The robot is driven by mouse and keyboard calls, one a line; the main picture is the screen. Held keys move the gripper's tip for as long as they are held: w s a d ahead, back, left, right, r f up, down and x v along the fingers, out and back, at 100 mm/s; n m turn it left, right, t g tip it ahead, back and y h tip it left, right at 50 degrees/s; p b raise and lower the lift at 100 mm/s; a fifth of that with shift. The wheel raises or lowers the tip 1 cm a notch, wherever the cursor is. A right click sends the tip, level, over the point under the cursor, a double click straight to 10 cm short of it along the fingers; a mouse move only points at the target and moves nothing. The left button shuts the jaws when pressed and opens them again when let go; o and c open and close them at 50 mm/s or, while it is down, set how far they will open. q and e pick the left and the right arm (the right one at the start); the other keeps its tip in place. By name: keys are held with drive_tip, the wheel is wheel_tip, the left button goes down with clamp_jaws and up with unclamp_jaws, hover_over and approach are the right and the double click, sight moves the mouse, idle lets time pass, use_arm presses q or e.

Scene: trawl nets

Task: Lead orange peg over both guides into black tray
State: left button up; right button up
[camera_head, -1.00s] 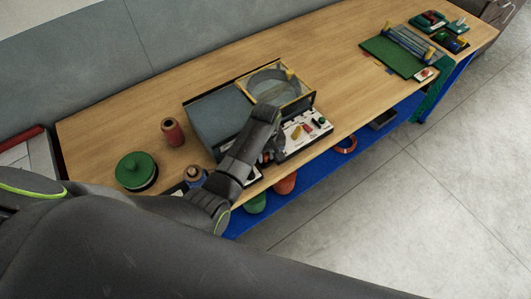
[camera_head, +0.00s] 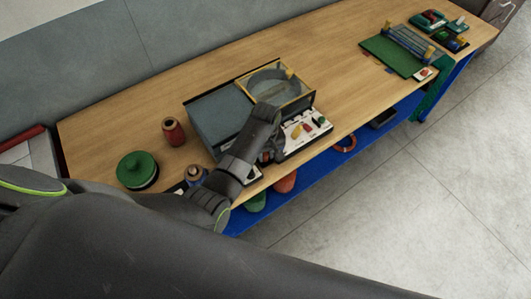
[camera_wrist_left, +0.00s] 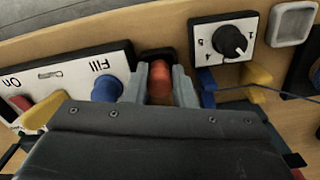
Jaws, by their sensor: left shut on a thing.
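In the left wrist view my left gripper (camera_wrist_left: 159,76) is shut on an orange peg (camera_wrist_left: 160,86), held between its two grey fingers. A black tray-like piece (camera_wrist_left: 156,56) shows just behind the peg; I cannot tell if the peg is in it or above it. Blue and yellow pieces, a blue one (camera_wrist_left: 206,88) and a yellow one (camera_wrist_left: 257,74), stand to the right, with a thin blue cord (camera_wrist_left: 286,95) running off right; they may be the guides. In the head view the left gripper (camera_head: 267,154) is at the bench's front edge, fingers mostly hidden.
A white panel (camera_wrist_left: 78,80) marked "Fill" and "On" lies left, with a blue knob (camera_wrist_left: 107,88). A dial box (camera_wrist_left: 222,39) is close on the right. In the head view a grey machine (camera_head: 218,121) stands behind the gripper. The bench middle (camera_head: 340,85) is clear.

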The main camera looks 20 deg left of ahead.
use_arm(q)
drive_tip(key=shift+f, duration=0.15)
idle(0.4)
drive_tip(key=o, duration=1)
drive_tip(key=shift+s, duration=0.1)
drive_tip(key=shift+a, duration=0.1)
